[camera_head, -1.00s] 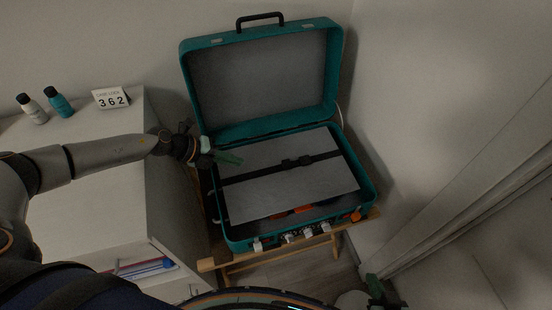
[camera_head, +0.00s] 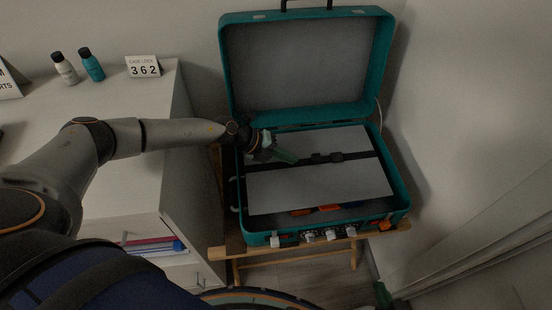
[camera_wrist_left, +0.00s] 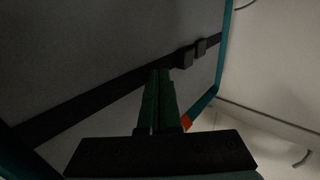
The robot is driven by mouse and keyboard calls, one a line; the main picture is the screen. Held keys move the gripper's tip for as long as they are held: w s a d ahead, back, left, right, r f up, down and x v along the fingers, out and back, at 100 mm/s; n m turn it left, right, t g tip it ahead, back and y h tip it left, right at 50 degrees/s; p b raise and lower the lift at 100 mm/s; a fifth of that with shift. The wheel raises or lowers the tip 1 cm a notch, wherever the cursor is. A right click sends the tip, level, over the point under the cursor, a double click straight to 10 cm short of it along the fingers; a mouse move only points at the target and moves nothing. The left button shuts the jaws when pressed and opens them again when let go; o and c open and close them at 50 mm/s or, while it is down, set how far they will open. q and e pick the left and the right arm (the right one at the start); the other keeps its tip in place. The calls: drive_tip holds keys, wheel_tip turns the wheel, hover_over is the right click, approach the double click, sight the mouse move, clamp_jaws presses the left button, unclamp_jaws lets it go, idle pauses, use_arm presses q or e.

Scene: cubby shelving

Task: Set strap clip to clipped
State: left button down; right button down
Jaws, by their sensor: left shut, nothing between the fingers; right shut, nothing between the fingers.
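The strap clip (camera_head: 327,158) is a dark buckle on a black strap (camera_head: 365,155) that crosses the grey panel (camera_head: 320,190) in the open teal suitcase (camera_head: 258,240). In the left wrist view the clip (camera_wrist_left: 194,52) shows as two dark blocks with a narrow gap between them; I cannot tell if they are joined. My left gripper (camera_head: 292,158) is shut and empty, just left of the clip. Its green fingertips (camera_wrist_left: 160,74) overlap the strap in the wrist view; contact is unclear. My right gripper (camera_head: 383,294) is shut at the bottom edge, away from the case, partly cut off.
The case stands on a wooden stand (camera_head: 240,252) by a wall. Its raised lid (camera_head: 305,70) is behind my left gripper. A white cabinet (camera_head: 130,95) at left bears two bottles (camera_head: 91,64) and a sign (camera_head: 143,67) reading 362. Latches (camera_head: 308,236) line the front edge.

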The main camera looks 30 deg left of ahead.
sight(320, 157)
use_arm(q)
drive_tip(key=shift+w+d, duration=0.4)
drive_tip(key=shift+d, duration=0.2)
drive_tip(key=shift+w+d, duration=0.4)
drive_tip(key=shift+d, duration=0.2)
drive_tip(key=shift+w+d, duration=0.3)
drive_tip(key=shift+d, duration=0.2)
use_arm(e)
drive_tip(key=shift+w+a, duration=0.25)
drive_tip(key=shift+a, duration=0.05)
use_arm(q)
drive_tip(key=shift+w+d+r, duration=0.1)
drive_tip(key=shift+d, duration=0.05)
drive_tip(key=shift+w+d+p, duration=0.25)
drive_tip(key=shift+w+d, duration=0.15)
drive_tip(key=shift+d, duration=0.2)
drive_tip(key=shift+w+d+p, duration=0.2)
drive_tip(key=shift+w+d, duration=0.2)
drive_tip(key=shift+d, duration=0.2)
drive_tip(key=shift+w+d, duration=0.1)
use_arm(e)
drive_tip(key=shift+s+d+f, duration=0.1)
drive_tip(key=shift+s+d, duration=0.25)
drive_tip(key=shift+s, duration=0.1)
